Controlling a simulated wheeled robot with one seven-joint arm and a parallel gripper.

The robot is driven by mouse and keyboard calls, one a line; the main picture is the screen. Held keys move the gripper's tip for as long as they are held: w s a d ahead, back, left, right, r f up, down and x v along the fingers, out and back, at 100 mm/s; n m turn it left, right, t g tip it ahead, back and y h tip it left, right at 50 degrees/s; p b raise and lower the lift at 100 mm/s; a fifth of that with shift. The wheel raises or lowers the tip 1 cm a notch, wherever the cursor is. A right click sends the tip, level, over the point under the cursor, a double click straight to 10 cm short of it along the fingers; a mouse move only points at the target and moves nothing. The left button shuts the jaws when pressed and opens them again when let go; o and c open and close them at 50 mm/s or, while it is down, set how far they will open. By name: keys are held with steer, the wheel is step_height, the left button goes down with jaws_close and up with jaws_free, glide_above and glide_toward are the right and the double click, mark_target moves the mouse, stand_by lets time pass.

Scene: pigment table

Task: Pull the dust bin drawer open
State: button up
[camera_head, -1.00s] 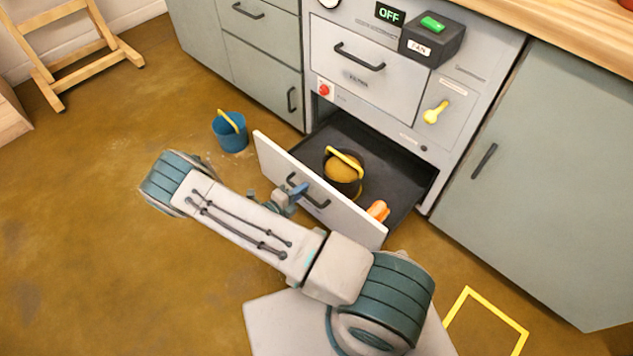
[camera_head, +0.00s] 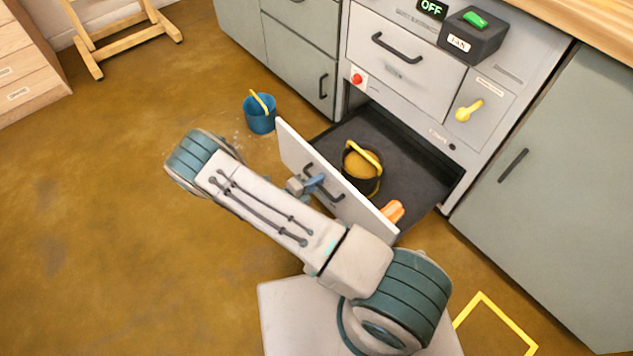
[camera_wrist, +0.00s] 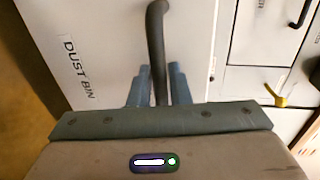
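The dust bin drawer (camera_head: 290,146) is pulled well out from the bottom of the grey cabinet, with its dark inside showing. Its white front carries a dark bar handle (camera_head: 338,198). In the wrist view the "DUST BIN" label (camera_wrist: 77,68) is on the front, and the handle (camera_wrist: 157,35) runs between my blue fingers. My gripper (camera_head: 315,183) is shut around the handle; in the wrist view my gripper (camera_wrist: 159,88) has one finger on each side of it. The fingertips are partly hidden in the head view by my arm.
A dark bucket with a yellow handle (camera_head: 360,172) and an orange item (camera_head: 393,211) are in the drawer. A blue bucket (camera_head: 260,116) stands on the floor left of the drawer. A yellow floor outline (camera_head: 497,325) lies at lower right. Floor left of my arm is clear.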

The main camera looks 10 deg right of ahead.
steer(key=p+v, duration=0.3)
steer(key=v, duration=1)
steer(key=shift+s+a, duration=0.25)
steer(key=shift+a, duration=0.1)
steer(key=shift+r, duration=0.15)
steer(key=d+r+m+g+y+p, duration=0.4)
steer(key=r+m+p, duration=0.5)
steer(key=r, duration=1)
steer(key=d+r+m+g+y+p, duration=0.2)
steer(key=d+r+m+g+p, duration=0.3)
steer(key=r+m, duration=1.1)
steer(key=s+d+r+m+t+y+p, duration=0.1)
steer(key=s+r+m+p, duration=0.3)
steer(key=r, duration=0.7)
steer(key=s+d+r+m+t+y+p, duration=0.2)
steer(key=r+m, duration=0.5)
steer(key=r, duration=0.4)
steer(key=s+d+r+m+t+y+p, duration=0.1)
steer(key=s+d+r+m+y+p, duration=0.2)
steer(key=s+r+p, duration=0.4)
step_height(320, 180, up, 4)
steer(key=m+y+p, duration=0.1)
steer(key=m, duration=0.1)
steer(key=shift+s+m+y, duration=0.3)
steer(key=shift+m+y, duration=0.1)
